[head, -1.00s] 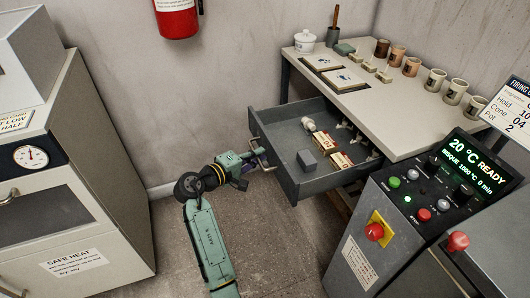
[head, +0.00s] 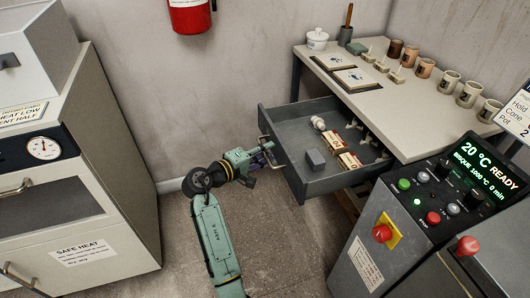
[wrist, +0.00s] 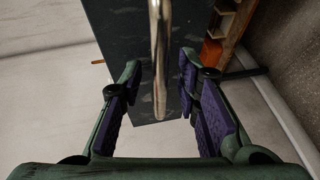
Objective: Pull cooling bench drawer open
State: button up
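The cooling bench drawer (head: 293,132) is grey and stands well out from under the pale bench top (head: 415,112). Its metal bar handle (head: 267,150) is on the front panel facing left. My gripper (head: 265,156) is at this handle in the head view, where its fingertips are hard to make out. In the wrist view the shiny handle (wrist: 159,60) runs down between the two purple-padded fingers of my gripper (wrist: 160,95), with gaps on both sides. The fingers are apart. The dark drawer front (wrist: 115,40) lies behind the handle.
Cups and tiles stand on the bench. A control console (head: 415,205) stands at right, a pale cabinet (head: 110,225) at left. Floor between is clear.

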jog(key=v, duration=1.2)
